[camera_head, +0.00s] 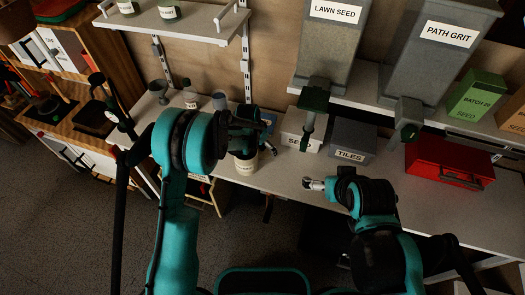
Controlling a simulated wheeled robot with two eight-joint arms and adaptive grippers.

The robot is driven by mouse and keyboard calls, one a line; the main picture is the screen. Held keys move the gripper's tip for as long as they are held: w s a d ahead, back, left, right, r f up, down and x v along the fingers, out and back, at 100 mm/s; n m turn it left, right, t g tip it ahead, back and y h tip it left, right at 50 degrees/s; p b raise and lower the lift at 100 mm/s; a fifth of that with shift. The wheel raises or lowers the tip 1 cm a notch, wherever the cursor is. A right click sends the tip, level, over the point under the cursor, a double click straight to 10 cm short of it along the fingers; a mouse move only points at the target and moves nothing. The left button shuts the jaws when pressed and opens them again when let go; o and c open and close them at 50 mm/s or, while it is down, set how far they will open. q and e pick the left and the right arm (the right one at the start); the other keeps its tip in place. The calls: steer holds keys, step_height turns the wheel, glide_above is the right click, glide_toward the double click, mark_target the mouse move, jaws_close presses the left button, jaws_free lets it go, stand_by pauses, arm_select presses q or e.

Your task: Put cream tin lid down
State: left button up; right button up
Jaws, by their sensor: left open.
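A cream tin (246,164) stands upright on the bench, just below my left gripper. My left gripper (262,137) is open above and close beside the tin's top. The dark gripper parts cover the tin's upper rim, so I cannot tell where the lid is or whether it touches the tin. My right gripper (311,184) is over the bench's front edge, to the right of the tin and apart from it. Its fingers are too small to show whether they are open or shut.
A white seed box (300,131) and a grey tiles box (352,139) stand behind. A red toolbox (449,163) is at right. Lawn seed (325,45) and path grit (433,60) hoppers hang above. The bench (285,172) is bare between my grippers.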

arm_select(q)
steer(key=shift+s+r, duration=0.15)
steer(key=c, duration=2.3)
